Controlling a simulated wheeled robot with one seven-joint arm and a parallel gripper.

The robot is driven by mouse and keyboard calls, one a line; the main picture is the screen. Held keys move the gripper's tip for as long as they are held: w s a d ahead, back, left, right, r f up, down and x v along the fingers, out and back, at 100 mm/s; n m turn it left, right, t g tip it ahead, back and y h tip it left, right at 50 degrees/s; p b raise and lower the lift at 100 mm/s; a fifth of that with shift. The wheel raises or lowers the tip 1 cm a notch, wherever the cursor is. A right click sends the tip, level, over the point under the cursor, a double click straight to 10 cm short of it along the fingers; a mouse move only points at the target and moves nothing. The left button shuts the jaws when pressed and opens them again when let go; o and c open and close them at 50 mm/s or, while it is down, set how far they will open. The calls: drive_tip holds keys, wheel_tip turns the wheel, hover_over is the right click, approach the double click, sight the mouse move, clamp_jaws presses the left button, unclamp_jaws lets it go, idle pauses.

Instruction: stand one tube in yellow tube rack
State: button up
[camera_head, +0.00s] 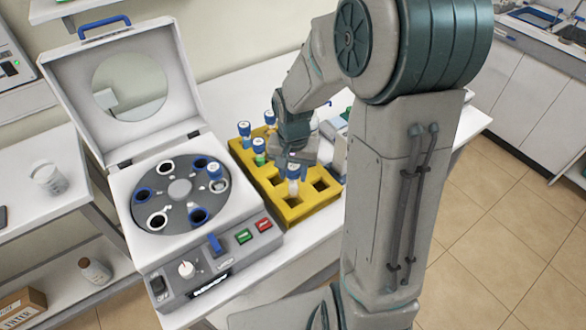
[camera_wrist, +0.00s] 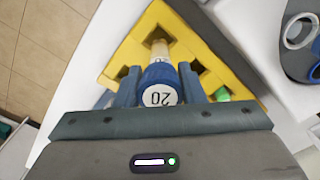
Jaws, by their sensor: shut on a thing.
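My gripper (camera_head: 293,160) is shut on a tube (camera_head: 293,185) with a blue cap, roughly upright over the yellow tube rack (camera_head: 318,207). In the wrist view my gripper (camera_wrist: 160,88) has its fingers on both sides of the cap, marked 20, and the tube's pale body (camera_wrist: 159,50) points at the yellow rack (camera_wrist: 128,48). I cannot tell whether its lower end is inside a hole. Several other blue-capped tubes stand toward the rack's back left, including one with green content (camera_head: 259,158). Empty square holes show at the rack's front and right.
A centrifuge (camera_head: 248,205) with its lid (camera_head: 130,85) raised stands left of the rack. One blue-capped tube (camera_head: 215,172) sits in its rotor (camera_head: 180,213); several other slots look empty. My arm hides part of the table on the right.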

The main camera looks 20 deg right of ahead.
sight(293, 186)
drive_tip(key=shift+f, duration=0.35)
drive_tip(key=shift+s+f+b, duration=0.15)
drive_tip(key=shift+f+b, duration=0.15)
drive_tip(key=shift+b, duration=0.15)
drive_tip(key=shift+f+b, duration=2.25)
drive_tip(key=shift+f, duration=0.1)
idle(1.6)
drive_tip(key=o, duration=1.1)
drive_tip(key=shift+c, duration=0.2)
